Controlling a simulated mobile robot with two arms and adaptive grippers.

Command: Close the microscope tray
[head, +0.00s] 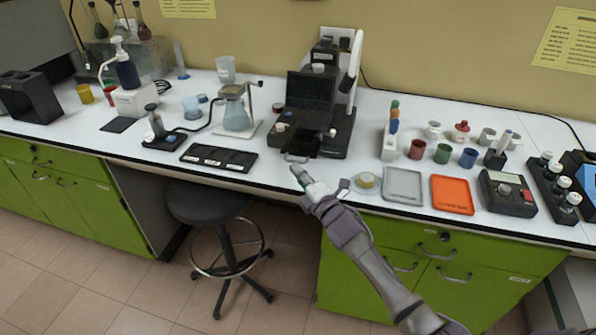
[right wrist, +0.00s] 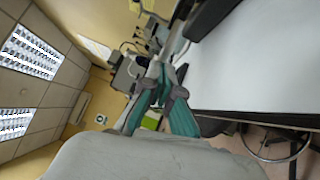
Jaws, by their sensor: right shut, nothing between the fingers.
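The black microscope (head: 318,88) stands at the back of the white bench, right of centre in the head view. Its dark tray (head: 301,143) sticks out at the front of its base, with a small light handle (head: 296,158) at the bench's front edge. My right gripper (head: 296,169) is shut and empty, just in front of the handle. I cannot tell whether it touches the handle. In the right wrist view the teal fingers (right wrist: 166,72) come together beside the bench edge. My left gripper is not in view.
A black slide tray (head: 219,157) lies left of the microscope. A stool (head: 207,203) stands below the bench.

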